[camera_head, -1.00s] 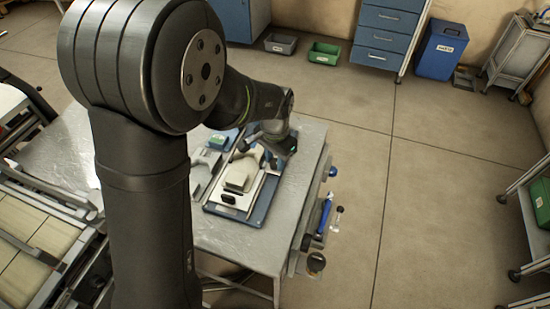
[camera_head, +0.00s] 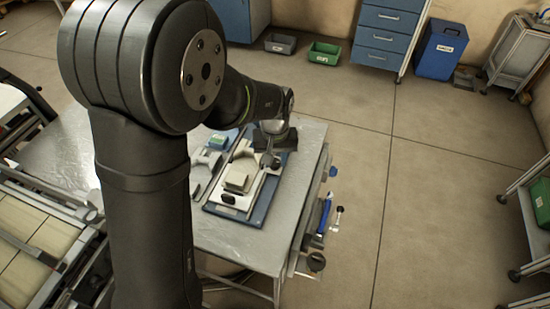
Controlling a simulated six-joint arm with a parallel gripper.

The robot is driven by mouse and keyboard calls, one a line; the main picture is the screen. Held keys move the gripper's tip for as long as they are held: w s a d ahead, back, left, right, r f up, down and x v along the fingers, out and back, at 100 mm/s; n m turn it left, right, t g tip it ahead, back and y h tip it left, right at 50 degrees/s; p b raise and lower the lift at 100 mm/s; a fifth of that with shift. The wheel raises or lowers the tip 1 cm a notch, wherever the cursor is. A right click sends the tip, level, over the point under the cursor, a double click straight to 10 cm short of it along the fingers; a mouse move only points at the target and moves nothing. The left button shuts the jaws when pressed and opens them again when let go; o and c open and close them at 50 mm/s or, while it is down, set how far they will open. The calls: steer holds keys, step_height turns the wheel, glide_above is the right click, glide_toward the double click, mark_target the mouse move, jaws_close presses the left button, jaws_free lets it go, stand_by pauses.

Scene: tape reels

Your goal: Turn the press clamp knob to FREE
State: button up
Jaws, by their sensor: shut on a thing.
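The press (camera_head: 239,183) has a pale beige body on a dark blue base plate (camera_head: 259,214), on the grey metal table. A small black oval part (camera_head: 229,198) shows at its near end. A silver bar runs along its right side. My gripper (camera_head: 268,158) points down at the far right end of the press, by the top of that bar. It is shut on a small part there, seemingly the press clamp knob. The fingers and wrist hide most of that part, and I cannot read its setting.
Pale forked parts (camera_head: 206,160) and a small green-blue item (camera_head: 218,141) lie left of the press. A dark block (camera_head: 287,139) sits behind my gripper. Tools hang on the table's right side (camera_head: 324,215). The near table top is bare.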

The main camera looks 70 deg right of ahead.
steer(key=n, duration=0.4)
steer(key=shift+n, duration=2.9)
steer(key=o, duration=1)
step_height(320, 180, up, 18)
steer(key=shift+f, duration=0.25)
step_height(320, 180, up, 8)
glide_above(275, 162)
